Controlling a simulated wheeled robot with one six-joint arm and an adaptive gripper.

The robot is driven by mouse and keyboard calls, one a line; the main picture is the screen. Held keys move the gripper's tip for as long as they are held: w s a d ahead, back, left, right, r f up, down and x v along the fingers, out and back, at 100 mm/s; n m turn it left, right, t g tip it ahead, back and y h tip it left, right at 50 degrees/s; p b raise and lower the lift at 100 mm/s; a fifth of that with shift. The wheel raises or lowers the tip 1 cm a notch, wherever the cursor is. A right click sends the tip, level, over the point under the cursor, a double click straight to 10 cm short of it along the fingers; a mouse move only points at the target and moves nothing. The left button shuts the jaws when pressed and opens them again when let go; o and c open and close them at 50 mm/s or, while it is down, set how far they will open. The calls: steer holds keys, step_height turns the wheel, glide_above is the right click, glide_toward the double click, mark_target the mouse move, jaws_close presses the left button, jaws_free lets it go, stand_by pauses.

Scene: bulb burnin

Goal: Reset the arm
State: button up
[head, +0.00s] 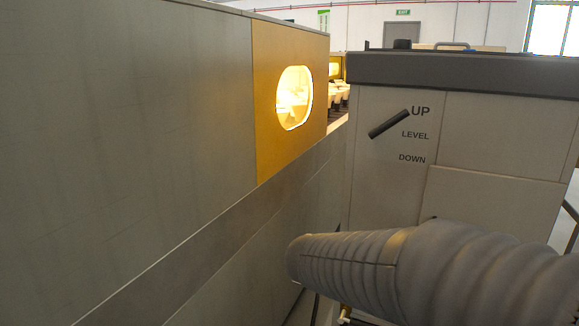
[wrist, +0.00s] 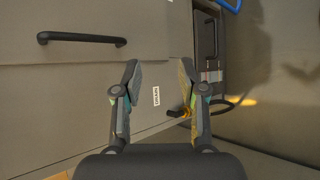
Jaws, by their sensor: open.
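My arm, in a grey ribbed sleeve, crosses the lower right of the head view. My gripper (wrist: 158,85) shows in the wrist view, its two fingers apart with nothing between them. It faces a grey-beige cabinet front with a black bar handle (wrist: 82,39) at the upper left and a small white label (wrist: 156,96) seen between the fingers. The gripper's fingers do not show in the head view.
A beige cabinet (head: 480,140) at right carries a black lever (head: 389,124) tilted toward UP, above LEVEL and DOWN. A long grey wall (head: 130,120) with a yellow panel (head: 268,60) and glowing window (head: 294,98) runs along the left. A narrow gap separates them.

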steer(key=s+a+f+m+g+y+p, duration=0.1)
steer(key=s+a+m+y, duration=0.25)
steer(key=s, duration=0.25)
steer(key=s+a+f+m+y+p, duration=0.1)
steer(key=s+a+m+y, duration=0.1)
steer(key=s+y, duration=0.3)
steer(key=s+d+r+m+t+y+p, duration=0.1)
steer(key=s+r+m+t+y+p, duration=0.1)
steer(key=s+r+m, duration=0.2)
steer(key=v, duration=0.2)
steer(key=shift+r+p, duration=0.25)
steer(key=shift+p, duration=0.1)
steer(key=shift+s, duration=0.15)
